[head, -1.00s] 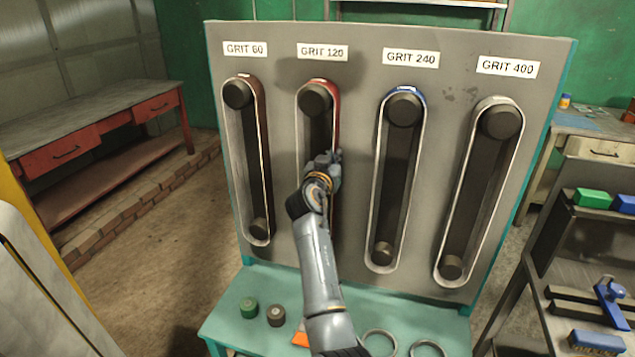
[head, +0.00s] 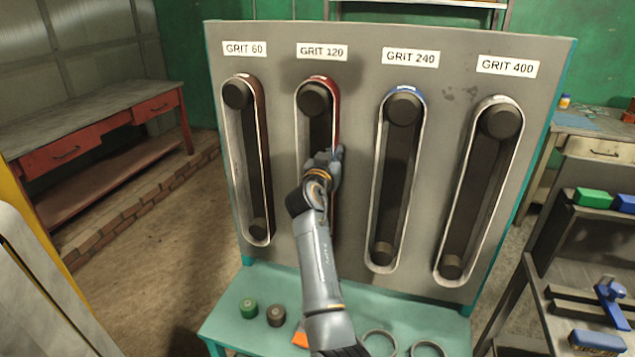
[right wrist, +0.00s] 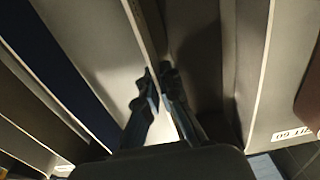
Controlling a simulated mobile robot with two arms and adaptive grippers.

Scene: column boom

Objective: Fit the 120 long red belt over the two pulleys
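The red belt (head: 335,112) hangs on the panel under the GRIT 120 label (head: 322,51). It loops around the upper pulley (head: 314,98); the lower pulley is hidden behind my right arm. My right gripper (head: 330,156) is at the belt's right-hand run, below the upper pulley. In the right wrist view its fingers (right wrist: 159,78) are close together on either side of the belt's thin edge (right wrist: 148,38) and look shut on it. Whether the belt sits fully on the lower pulley cannot be seen. My left gripper is out of view.
The grey panel (head: 277,130) also carries the GRIT 60 belt (head: 264,130), the blue GRIT 240 belt (head: 421,97) and the GRIT 400 belt (head: 518,110). A teal ledge (head: 235,322) below holds rolls and rings. A shelf (head: 560,262) stands at right.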

